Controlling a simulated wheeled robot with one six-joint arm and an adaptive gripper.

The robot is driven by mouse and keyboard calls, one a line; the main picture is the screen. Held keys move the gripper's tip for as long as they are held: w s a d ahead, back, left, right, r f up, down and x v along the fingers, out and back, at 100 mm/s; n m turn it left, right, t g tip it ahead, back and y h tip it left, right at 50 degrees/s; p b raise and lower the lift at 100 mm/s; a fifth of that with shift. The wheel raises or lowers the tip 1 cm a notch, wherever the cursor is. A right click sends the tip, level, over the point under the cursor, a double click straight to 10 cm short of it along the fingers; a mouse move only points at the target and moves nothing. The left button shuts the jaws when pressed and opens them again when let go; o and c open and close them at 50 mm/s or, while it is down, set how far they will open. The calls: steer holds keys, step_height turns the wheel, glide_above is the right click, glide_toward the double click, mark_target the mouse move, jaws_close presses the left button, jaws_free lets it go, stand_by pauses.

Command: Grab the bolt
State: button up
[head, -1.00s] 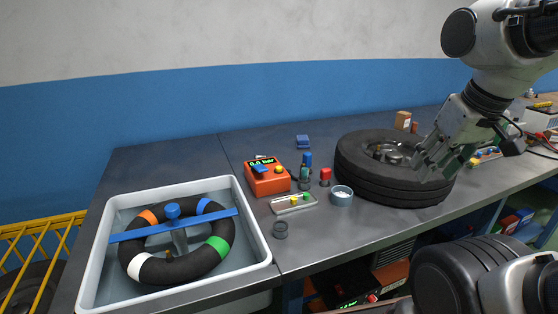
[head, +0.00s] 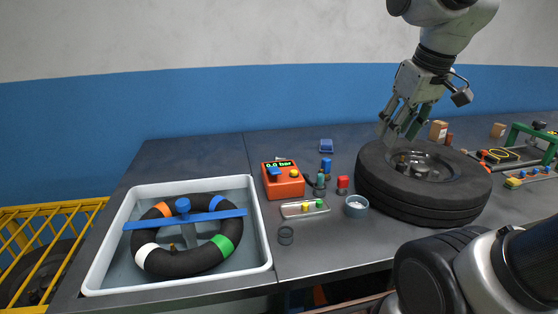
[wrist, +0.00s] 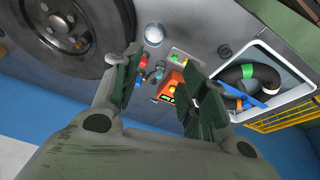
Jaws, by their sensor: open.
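My gripper (head: 400,127) is open and empty, above the back-left part of the black tyre (head: 425,203). In the wrist view my gripper (wrist: 163,78) has its two fingers spread, with the orange gauge box (wrist: 170,86) between them in the picture. The tyre's wheel hub (wrist: 64,24) shows at the upper left there. I cannot pick out a bolt for sure; small parts on the hub and in the grey cup (head: 356,206) are too small to tell.
A white basin (head: 262,255) holds an inner tube under a blue bar. The orange gauge box (head: 284,181), a blue-topped bottle (head: 326,167), a red-capped item (head: 343,184) and a small tray (head: 290,211) stand mid-bench. Boxes and a green frame (head: 515,130) are at right.

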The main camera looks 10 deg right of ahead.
steer(key=w+a+r+n+g, duration=0.1)
steer(key=w+a+n, duration=0.15)
steer(key=w, duration=0.75)
steer(key=w+a+r+n, duration=0.1)
steer(key=w+r+n, duration=0.15)
steer(key=w, duration=0.75)
steer(key=w+a+f+n+g, duration=0.1)
steer(key=w+a+f+n, duration=0.15)
steer(key=w, duration=0.45)
steer(key=w+a+f+n, duration=0.1)
steer(key=w+f+n, duration=0.15)
steer(key=w, duration=0.45)
steer(key=w+a+f+n, duration=0.1)
steer(key=w+a+f, duration=0.1)
steer(key=w+f, duration=0.2)
steer(key=w+a+f+n+g, duration=0.1)
steer(key=w+a+f+n, duration=0.1)
steer(key=w+f, duration=0.3)
steer(key=w+a+f+n, duration=0.2)
steer(key=w+f, duration=0.3)
steer(key=f, duration=0.6)
steer(key=shift+w+a+g, duration=0.2)
steer(key=shift+a+g, duration=0.2)
steer(key=shift+a, duration=0.05)
steer(key=f, duration=0.6)
steer(key=shift+s+f, duration=0.25)
steer(key=shift+f, duration=0.05)
steer(key=shift+d, duration=0.1)
jaws_close()
